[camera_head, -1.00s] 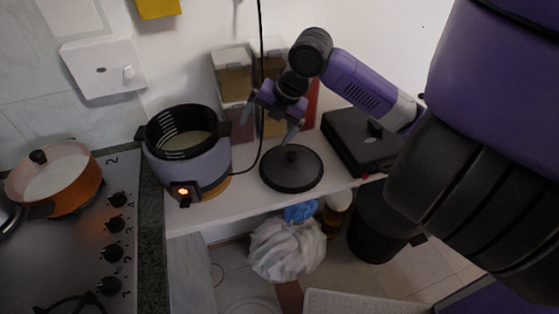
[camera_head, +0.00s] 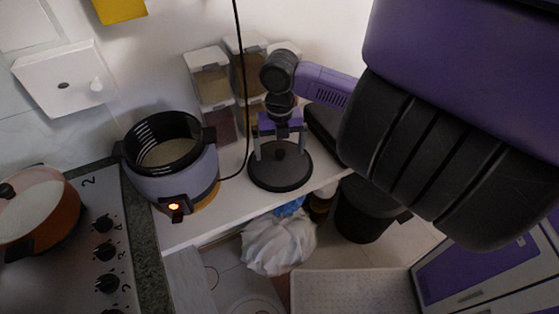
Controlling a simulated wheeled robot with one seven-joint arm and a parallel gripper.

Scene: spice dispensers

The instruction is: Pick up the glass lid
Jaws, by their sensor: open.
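The lid (camera_head: 282,172) is a dark round disc with a small knob in its middle. It lies flat on the white counter, to the right of the rice cooker. My gripper (camera_head: 281,154) points down over the lid with its jaws open. One finger shows on each side of the knob, near the lid's top. I cannot tell whether the fingers touch the lid.
The rice cooker (camera_head: 176,180) stands open to the left, with an orange light. Spice dispensers (camera_head: 212,82) stand behind, and a black cable hangs in front of them. A black case (camera_head: 325,130) is to the right, partly hidden by my arm. The stove with an orange pan (camera_head: 62,215) is at far left.

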